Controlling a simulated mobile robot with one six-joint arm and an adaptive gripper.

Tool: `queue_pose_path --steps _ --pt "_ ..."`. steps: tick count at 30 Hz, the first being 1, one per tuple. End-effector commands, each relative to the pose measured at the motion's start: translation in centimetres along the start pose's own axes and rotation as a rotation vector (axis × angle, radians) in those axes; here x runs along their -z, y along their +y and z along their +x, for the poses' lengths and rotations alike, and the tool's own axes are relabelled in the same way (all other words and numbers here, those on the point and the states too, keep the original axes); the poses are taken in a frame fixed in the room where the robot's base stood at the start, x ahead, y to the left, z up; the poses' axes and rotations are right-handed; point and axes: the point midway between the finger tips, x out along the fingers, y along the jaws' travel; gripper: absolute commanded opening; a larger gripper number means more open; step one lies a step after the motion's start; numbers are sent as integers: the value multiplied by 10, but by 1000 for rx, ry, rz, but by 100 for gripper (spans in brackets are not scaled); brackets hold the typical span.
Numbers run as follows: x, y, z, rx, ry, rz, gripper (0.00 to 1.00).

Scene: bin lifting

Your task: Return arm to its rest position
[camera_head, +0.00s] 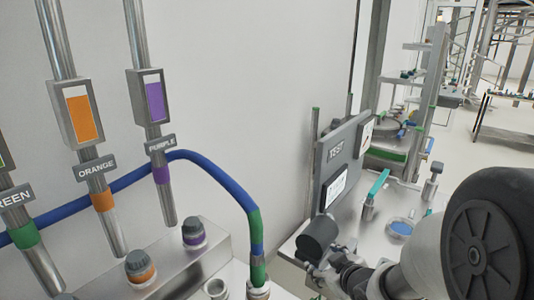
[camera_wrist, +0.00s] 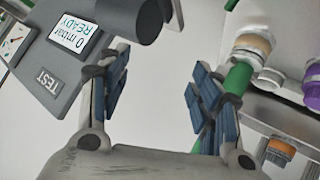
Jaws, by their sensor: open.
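My gripper (camera_wrist: 158,92) is open in the wrist view, with its two blue-padded fingers wide apart. Only pale floor or surface shows between them, and nothing is held. In the head view my arm comes in from the lower right, and the gripper end is near the dark cylinder of the test unit, partly hidden by its own links. The green end of a hose (camera_wrist: 238,76) shows just behind the right finger in the wrist view; I cannot tell whether they touch. In the head view the blue hose (camera_head: 215,177) runs down into a fitting (camera_head: 258,289).
The grey TEST panel (camera_head: 341,160) stands close to my gripper, and its screen (camera_wrist: 78,35) reads READY. A shelf (camera_head: 418,75) stands behind.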

Motion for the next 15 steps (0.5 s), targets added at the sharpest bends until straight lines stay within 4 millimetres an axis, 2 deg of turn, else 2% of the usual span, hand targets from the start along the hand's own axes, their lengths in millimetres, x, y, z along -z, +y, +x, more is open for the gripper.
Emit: queue_pose_path --steps 1,4,8,11,15 --pt "7 10 -21 -43 -42 18 58" --pt "7 21 -62 -104 -148 86 58" --pt "0 18 -120 -149 -270 201 58" --pt "-8 2 -167 -152 -352 302 58" --pt "-22 -34 -226 -111 -451 432 58"
